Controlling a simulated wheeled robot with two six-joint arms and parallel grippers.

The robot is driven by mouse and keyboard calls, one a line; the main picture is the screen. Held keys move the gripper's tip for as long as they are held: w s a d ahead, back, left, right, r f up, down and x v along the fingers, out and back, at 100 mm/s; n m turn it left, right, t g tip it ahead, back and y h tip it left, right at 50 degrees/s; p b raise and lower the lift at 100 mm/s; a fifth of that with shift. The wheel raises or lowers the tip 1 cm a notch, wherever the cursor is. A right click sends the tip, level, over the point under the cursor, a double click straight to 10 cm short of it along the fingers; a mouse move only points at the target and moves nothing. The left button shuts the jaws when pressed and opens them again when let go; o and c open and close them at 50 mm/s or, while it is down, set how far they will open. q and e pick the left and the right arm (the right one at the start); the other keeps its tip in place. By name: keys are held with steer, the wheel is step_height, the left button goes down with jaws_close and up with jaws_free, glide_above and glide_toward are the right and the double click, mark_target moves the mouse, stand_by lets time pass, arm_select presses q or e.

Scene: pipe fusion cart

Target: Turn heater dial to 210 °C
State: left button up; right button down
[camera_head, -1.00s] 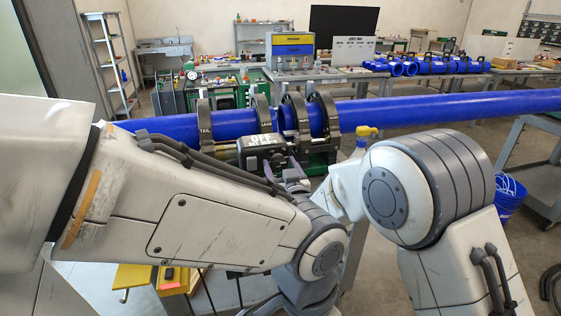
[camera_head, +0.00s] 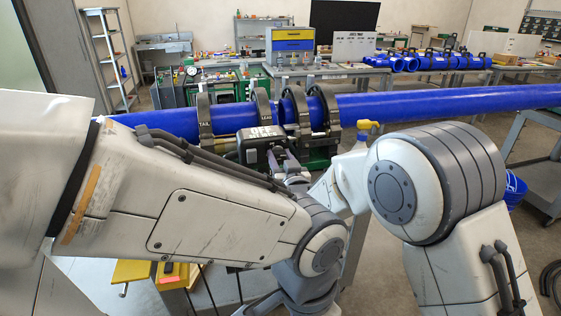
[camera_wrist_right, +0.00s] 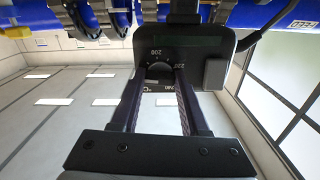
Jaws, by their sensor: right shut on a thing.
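The dark heater box (camera_head: 262,146) stands in front of the black pipe clamps in the head view. Its panel (camera_wrist_right: 190,50) shows upside down in the right wrist view, with the marks 200 and 220 around a dark round dial (camera_wrist_right: 159,70). My right gripper (camera_wrist_right: 158,76) has its two fingers on either side of the dial and is shut on it. The fingers partly cover the dial and its scale, so the exact setting cannot be read. In the head view the right gripper (camera_head: 283,158) is at the heater's right front. My left gripper is not visible.
A long blue pipe (camera_head: 440,101) runs through several black clamps (camera_head: 262,108) just behind the heater. My two arms cross the foreground closely.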

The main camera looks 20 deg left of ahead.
steer(key=m+b, duration=0.3)
steer(key=b, duration=0.1)
steer(key=m+b, duration=0.2)
steer(key=b, duration=0.1)
steer(key=m+b, duration=0.3)
steer(key=b, duration=0.1)
steer(key=shift+f+m+b, duration=0.3)
steer(key=shift+b, duration=0.05)
steer(key=shift+r+m+b, duration=0.15)
steer(key=shift+m+b, duration=3.3)
steer(key=shift+b, duration=0.3)
steer(key=shift+r+m+b, duration=0.1)
steer(key=shift+m+b, duration=3.35)
steer(key=shift+b, duration=0.25)
steer(key=shift+c, duration=2)
jaws_free()
